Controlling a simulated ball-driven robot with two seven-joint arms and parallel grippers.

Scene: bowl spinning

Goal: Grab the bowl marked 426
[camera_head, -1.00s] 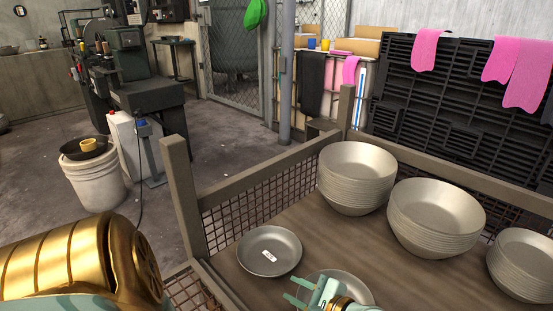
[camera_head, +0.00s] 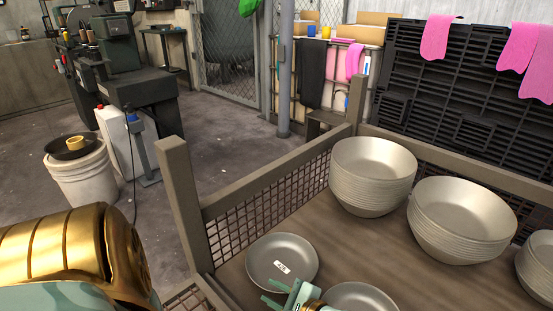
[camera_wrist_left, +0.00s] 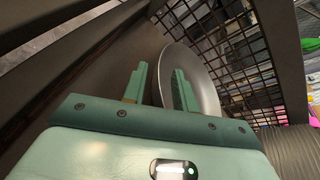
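A shallow grey bowl (camera_head: 300,254) with a white label lies on the wooden crate floor, near its front left corner. The label's number is too small to read surely. In the left wrist view the bowl (camera_wrist_left: 207,82) shows its rim behind and right of the fingers. My left gripper (camera_head: 268,290) is at the bowl's near side, low in the head view. My right gripper is not in view.
A second shallow bowl (camera_head: 358,298) lies just right of the left gripper. Stacks of deeper bowls (camera_head: 372,185), (camera_head: 460,225), (camera_head: 538,265) stand farther back and right. The crate's mesh wall (camera_head: 262,215) and corner post (camera_head: 182,200) are close to the labelled bowl.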

